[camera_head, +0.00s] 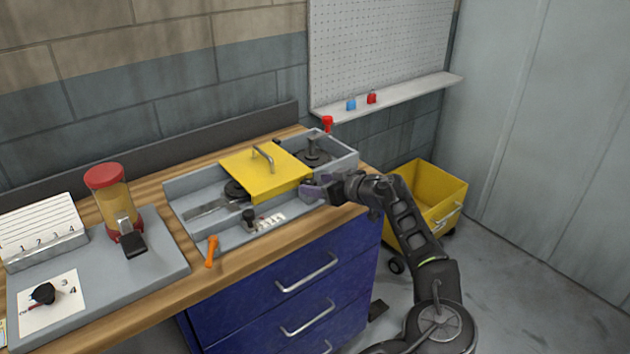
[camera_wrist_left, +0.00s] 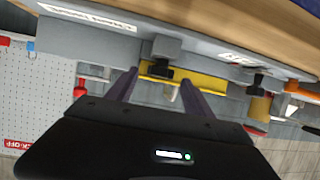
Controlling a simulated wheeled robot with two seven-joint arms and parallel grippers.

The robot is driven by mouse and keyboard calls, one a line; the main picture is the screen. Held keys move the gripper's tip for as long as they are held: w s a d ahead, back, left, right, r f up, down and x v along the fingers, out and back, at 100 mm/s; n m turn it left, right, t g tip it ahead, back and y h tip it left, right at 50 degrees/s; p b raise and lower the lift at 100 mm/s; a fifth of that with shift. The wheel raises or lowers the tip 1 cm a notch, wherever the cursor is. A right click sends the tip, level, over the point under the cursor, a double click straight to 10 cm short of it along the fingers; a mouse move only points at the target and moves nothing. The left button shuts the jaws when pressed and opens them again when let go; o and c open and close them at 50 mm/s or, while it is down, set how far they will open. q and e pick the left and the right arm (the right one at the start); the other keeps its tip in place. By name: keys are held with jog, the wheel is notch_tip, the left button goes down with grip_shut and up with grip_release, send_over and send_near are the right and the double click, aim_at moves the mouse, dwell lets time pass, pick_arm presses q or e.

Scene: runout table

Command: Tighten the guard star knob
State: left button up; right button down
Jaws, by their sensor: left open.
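The yellow guard (camera_head: 265,170) with a grey handle lies across the grey machine bed (camera_head: 180,190) on the table. In the left wrist view, a black star knob (camera_wrist_left: 158,71) sits on a grey block in front of the yellow guard (camera_wrist_left: 200,80). My left gripper (camera_head: 312,191) is at the guard's right front corner. Its fingers (camera_wrist_left: 156,80) are open, with the knob between or just beyond their tips; contact cannot be told. In the head view, the gripper hides this knob. My right gripper is not in view.
A second black knob (camera_head: 249,215) stands on the front rail, and an orange handle (camera_head: 211,250) is at the front. A red-topped dispenser (camera_head: 112,200) stands left. A yellow cart (camera_head: 425,190) is on the floor to the right. A red knob (camera_head: 327,123) rises behind.

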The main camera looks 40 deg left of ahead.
pick_arm(q)
jog(key=shift+x, duration=0.8)
grip_shut()
